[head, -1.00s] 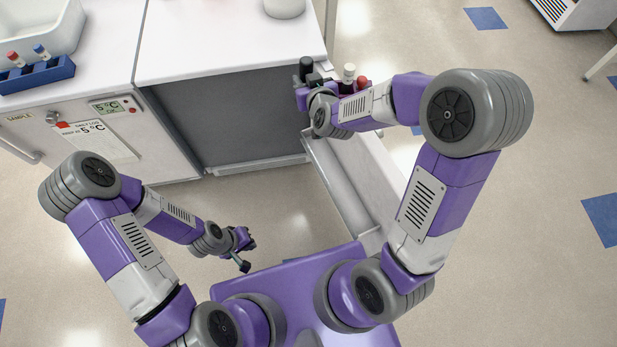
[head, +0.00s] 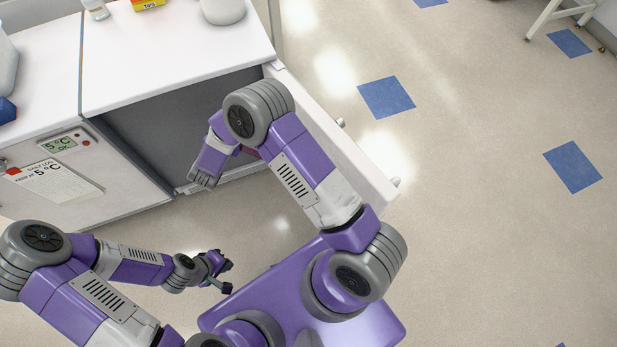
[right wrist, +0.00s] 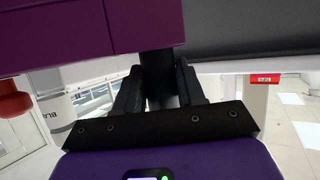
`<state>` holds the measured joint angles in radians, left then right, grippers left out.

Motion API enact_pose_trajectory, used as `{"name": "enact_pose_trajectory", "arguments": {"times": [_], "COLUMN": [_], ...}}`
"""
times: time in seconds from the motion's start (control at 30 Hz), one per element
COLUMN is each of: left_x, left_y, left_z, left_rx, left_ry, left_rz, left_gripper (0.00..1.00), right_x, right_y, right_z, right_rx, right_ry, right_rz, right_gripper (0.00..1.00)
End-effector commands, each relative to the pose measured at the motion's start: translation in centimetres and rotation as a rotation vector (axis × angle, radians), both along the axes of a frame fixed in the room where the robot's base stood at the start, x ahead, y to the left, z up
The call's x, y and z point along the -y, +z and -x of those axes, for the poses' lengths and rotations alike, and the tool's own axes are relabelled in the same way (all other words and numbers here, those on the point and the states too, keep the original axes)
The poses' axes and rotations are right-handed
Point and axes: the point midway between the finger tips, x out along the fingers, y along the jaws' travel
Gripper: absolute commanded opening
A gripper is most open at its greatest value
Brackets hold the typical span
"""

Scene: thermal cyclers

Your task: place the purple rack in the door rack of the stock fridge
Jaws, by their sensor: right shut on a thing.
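In the right wrist view my right gripper (right wrist: 158,88) is shut on a dark upright post under the purple rack (right wrist: 90,30), which fills the upper left. In the head view my right forearm reaches into the open fridge area and hides the right gripper and most of the rack. The fridge's dark interior (head: 160,125) is open below the white counter. Its door (head: 350,155) stands swung out to the right; my right arm covers much of its inner side, so the door rack is not clear. My left gripper (head: 219,272) is low over the floor, its jaws too small to read.
A white container (head: 222,8) and a tips box (head: 148,4) are on the counter. A red-capped item (right wrist: 14,100) and a labelled white cylinder (right wrist: 55,115) show near the rack. Floor right of the door is clear.

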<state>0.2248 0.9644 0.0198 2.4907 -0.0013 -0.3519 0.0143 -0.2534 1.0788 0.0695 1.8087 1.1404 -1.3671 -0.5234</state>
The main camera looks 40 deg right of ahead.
Motion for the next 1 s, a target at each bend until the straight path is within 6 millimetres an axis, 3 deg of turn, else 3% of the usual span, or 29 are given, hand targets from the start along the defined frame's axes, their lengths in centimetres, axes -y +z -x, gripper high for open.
{"name": "enact_pose_trajectory", "arguments": {"times": [0.03,0.2,0.4,0.53,0.67,0.77,1.0], "left_x": [0.0,0.0,0.0,0.0,0.0,0.0,0.0], "left_y": [-0.1,-0.3,-0.4,-0.4,-0.5,-0.6,-1.1], "left_z": [0.0,0.0,0.0,0.0,0.0,0.0,0.0], "left_rx": [0.000,0.000,0.000,0.000,0.000,0.000,0.000], "left_ry": [0.000,0.000,0.000,0.000,0.000,0.000,0.000], "left_rz": [0.000,0.000,0.000,0.000,0.000,0.000,0.000], "left_gripper": [0.00,0.00,0.00,0.00,0.00,0.00,0.00], "right_x": [-0.4,-1.5,-2.6,-3.0,-2.6,-1.3,4.5], "right_y": [-2.0,-7.3,-11.5,-12.7,-13.1,-13.2,-13.2], "right_z": [1.0,5.3,10.9,13.0,13.9,14.0,13.9], "right_rx": [-0.008,-0.010,-0.008,-0.005,-0.003,-0.002,-0.003], "right_ry": [-0.055,-0.260,-0.451,-0.514,-0.541,-0.546,-0.547], "right_rz": [0.002,0.003,0.004,0.003,0.002,0.001,0.002], "right_gripper": [0.03,0.03,0.03,0.03,0.03,0.03,0.03]}}
